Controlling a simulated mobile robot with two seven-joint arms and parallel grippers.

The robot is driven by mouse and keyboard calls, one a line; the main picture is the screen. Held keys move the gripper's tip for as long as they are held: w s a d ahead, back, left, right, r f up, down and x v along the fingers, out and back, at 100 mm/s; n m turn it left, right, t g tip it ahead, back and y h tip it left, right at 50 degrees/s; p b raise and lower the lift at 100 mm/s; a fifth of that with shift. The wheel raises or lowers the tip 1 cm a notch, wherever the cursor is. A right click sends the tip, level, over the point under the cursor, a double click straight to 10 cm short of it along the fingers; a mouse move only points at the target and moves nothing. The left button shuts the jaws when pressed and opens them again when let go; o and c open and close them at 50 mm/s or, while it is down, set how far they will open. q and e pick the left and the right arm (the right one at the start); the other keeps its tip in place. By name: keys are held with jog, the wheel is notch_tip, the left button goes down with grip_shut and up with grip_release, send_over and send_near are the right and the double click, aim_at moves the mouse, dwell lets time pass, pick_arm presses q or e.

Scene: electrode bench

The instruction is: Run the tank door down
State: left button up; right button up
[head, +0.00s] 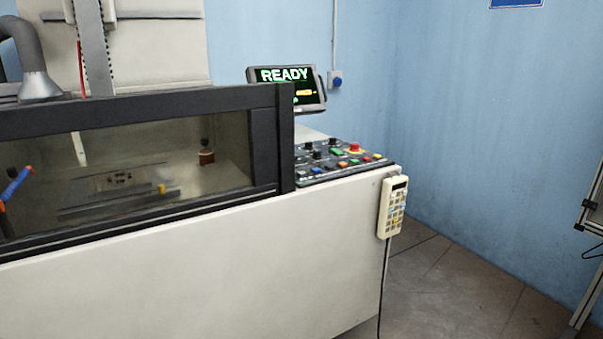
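The tank door (130,97) is a black-framed clear window across the front of the cream machine, at the left of the head view. It stands raised, with its frame above the cream front panel. Through it I see the tank inside, with a dark flat fixture (125,187), a blue and orange nozzle (16,186) and a small brown block (206,157). A control panel (335,159) with coloured buttons and a red mushroom button (354,148) is right of the door. A screen (288,89) reads READY. Neither gripper is in view.
A cream handheld pendant (392,207) hangs on the machine's right corner, its cable running down. The cream front panel (220,265) fills the lower left. Tiled floor (450,290) is open to the right, before a blue wall (470,110). A metal frame (590,225) stands at the right edge.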

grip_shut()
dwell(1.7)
